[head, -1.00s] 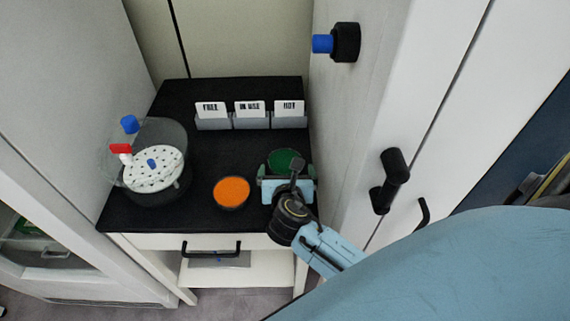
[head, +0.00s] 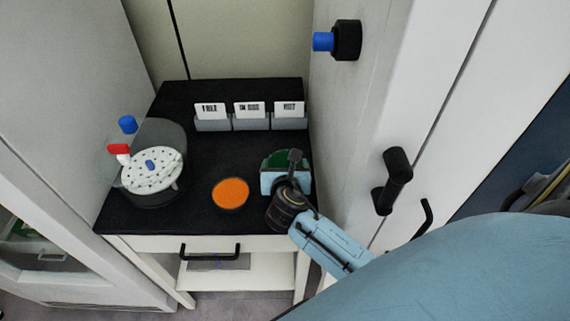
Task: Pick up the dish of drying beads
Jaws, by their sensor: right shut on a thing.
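A round dish of green material (head: 283,158) is at the right of the black worktop, partly hidden by my right gripper. My right gripper (head: 286,172) is shut on this green dish, with its pale blue fingers at the dish's sides. I cannot tell whether the dish is clear of the worktop. A second dish, full of orange material (head: 230,193), stands on the worktop just left of the gripper, apart from it. My left gripper is not in view.
A clear round vessel with a perforated white plate (head: 152,170) and a red tap stands at the left. Several card holders (head: 252,124) line the back. A tall white cabinet (head: 345,120) with black handles rises close on the right. The worktop's middle (head: 215,155) is clear.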

